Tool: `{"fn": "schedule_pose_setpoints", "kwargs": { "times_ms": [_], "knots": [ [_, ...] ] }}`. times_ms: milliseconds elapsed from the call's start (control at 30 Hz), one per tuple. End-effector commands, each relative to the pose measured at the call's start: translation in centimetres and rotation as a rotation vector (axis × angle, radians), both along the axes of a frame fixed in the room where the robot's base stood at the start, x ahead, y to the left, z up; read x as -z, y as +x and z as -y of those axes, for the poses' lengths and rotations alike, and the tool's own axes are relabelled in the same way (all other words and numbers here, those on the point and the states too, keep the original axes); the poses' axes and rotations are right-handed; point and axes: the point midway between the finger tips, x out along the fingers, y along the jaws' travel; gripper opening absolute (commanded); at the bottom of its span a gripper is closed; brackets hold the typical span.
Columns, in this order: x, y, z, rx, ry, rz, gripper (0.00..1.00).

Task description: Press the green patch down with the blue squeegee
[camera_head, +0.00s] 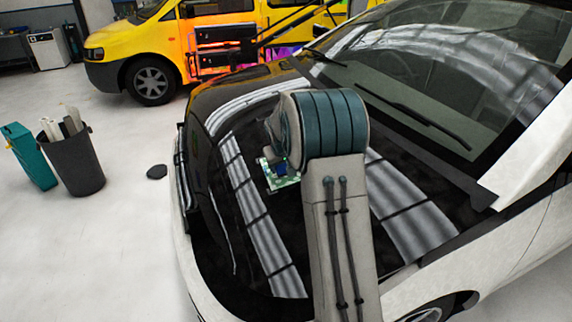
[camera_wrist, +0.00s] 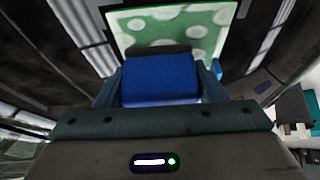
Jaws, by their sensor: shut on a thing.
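The green patch (camera_head: 270,181) with pale spots lies on the dark car hood (camera_head: 290,215), partly hidden by my arm. It also shows in the wrist view (camera_wrist: 195,25), beyond the squeegee. The blue squeegee (camera_wrist: 160,80) is held between the fingers of my gripper (camera_wrist: 160,92), its dark edge over the near part of the patch. In the head view a bit of the blue squeegee (camera_head: 281,169) shows at the patch. I cannot tell whether its edge touches the patch. My gripper is shut on the squeegee.
The white car's windshield (camera_head: 440,80) rises behind the hood. A yellow van (camera_head: 180,50) stands at the back. A dark bin (camera_head: 75,160) with rolls and a teal box (camera_head: 30,155) stand on the floor at left. The hood around the patch is clear.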

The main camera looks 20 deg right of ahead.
Motion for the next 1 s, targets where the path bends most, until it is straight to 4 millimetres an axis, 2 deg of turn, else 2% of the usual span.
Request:
{"fn": "schedule_pose_setpoints", "kwargs": {
  "times_ms": [400, 767, 1000],
  "knots": [
    [-0.2, 2.1, 0.2, -0.001, 0.000, -0.001, 0.45],
    [-0.1, 2.2, 0.1, 0.000, 0.000, -0.002, 0.45],
    [-0.3, 3.4, 0.2, 0.000, 0.000, -0.002, 0.45]
  ]
}}
